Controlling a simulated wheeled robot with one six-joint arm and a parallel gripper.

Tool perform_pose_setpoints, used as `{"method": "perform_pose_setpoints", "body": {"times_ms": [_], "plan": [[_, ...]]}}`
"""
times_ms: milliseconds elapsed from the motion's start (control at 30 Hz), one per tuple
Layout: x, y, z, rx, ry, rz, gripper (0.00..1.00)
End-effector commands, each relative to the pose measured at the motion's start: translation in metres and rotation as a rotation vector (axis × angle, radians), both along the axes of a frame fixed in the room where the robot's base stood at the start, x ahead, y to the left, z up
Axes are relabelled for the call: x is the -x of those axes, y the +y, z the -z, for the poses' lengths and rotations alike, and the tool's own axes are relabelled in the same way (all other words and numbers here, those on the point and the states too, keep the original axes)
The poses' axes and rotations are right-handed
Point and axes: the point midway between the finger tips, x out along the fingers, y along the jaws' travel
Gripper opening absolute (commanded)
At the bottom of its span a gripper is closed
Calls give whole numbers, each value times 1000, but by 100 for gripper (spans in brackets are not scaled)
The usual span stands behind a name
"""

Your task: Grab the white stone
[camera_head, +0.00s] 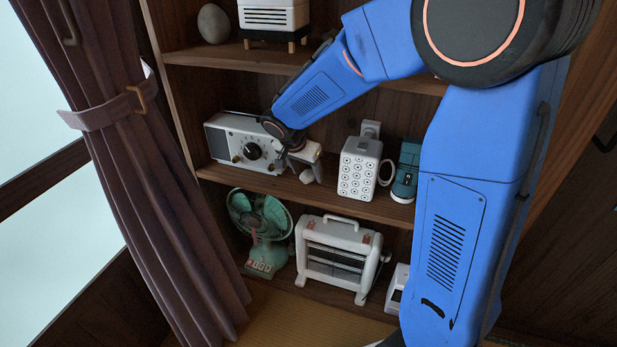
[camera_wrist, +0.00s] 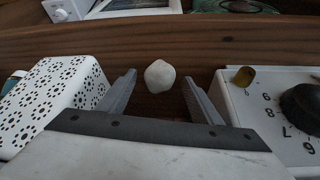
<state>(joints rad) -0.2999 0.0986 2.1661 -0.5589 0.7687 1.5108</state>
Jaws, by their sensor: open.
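A small, rounded white stone (camera_wrist: 160,76) lies on the wooden shelf in the wrist view. It shows in the gap between the tips of my gripper (camera_wrist: 159,84), slightly beyond them. My gripper is open, with one finger on each side of the gap and nothing held. In the head view my gripper (camera_head: 304,160) reaches into the middle shelf between the radio and the dotted white box. A small pale shape just below it there may be the stone or part of the gripper; I cannot tell which.
The white radio (camera_head: 238,140) stands close on one side and the dotted white box (camera_head: 358,168) on the other. A teal cylinder (camera_head: 405,175) stands beside the box. A green fan (camera_head: 262,225) and white heater (camera_head: 338,250) are below. A grey stone (camera_head: 213,23) sits above.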

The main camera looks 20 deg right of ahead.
Motion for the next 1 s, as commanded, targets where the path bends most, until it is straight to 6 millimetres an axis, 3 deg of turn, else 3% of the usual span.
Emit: {"method": "perform_pose_setpoints", "body": {"times_ms": [333, 533, 833, 1000], "plan": [[-2, -2, 7, -1, -1, 0, 59], [-2, -2, 7, -1, -1, 0, 13], [-2, -2, 5, 0, -1, 0, 12], [-2, -2, -7, -1, -2, 0, 12]]}}
